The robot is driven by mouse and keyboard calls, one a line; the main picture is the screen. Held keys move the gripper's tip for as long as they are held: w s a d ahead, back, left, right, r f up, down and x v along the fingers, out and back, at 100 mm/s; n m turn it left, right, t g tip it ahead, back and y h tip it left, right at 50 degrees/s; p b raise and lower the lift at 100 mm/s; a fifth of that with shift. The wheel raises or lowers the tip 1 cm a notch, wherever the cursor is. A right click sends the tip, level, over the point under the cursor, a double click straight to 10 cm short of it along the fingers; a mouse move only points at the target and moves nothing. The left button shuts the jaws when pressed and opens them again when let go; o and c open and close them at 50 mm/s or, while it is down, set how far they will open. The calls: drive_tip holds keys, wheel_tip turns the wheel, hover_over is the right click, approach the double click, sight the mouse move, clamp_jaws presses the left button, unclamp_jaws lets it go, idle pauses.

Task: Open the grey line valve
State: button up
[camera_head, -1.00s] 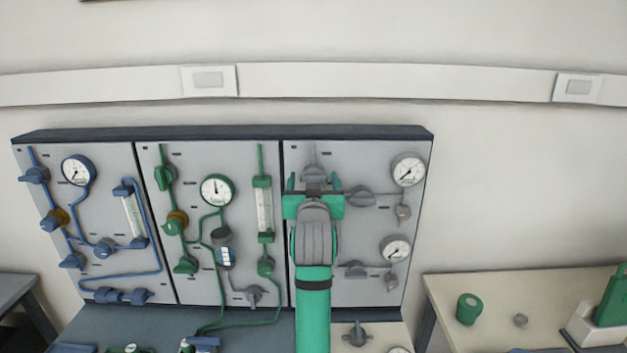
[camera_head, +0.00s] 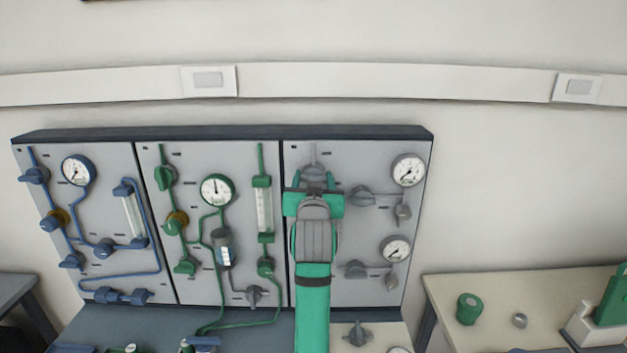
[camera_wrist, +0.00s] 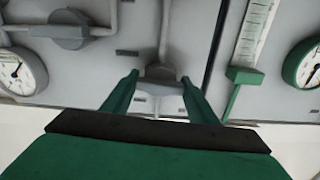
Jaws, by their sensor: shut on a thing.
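A grey valve (camera_head: 311,173) sits at the upper left of the right-hand grey panel, on a vertical grey pipe. My gripper (camera_head: 314,180) reaches up in front of this panel and covers the lower part of the valve. In the wrist view, the green fingers of my gripper (camera_wrist: 160,84) stand on either side of the grey valve's handle (camera_wrist: 159,74) and are shut on it. Part of the handle is hidden between the fingers, so its exact angle is hard to tell.
Other grey valves (camera_head: 362,195) (camera_head: 356,269) and two gauges (camera_head: 408,170) (camera_head: 396,248) are on the same panel, to the right. The green-piped panel (camera_head: 200,165) is close on the left. A beige table (camera_head: 550,285) stands at the right.

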drive_tip(key=m, duration=1.3)
drive_tip(key=shift+m, duration=2.2)
drive_tip(key=o, duration=1)
drive_tip(key=shift+o, duration=0.2)
drive_tip(key=s, duration=1.1)
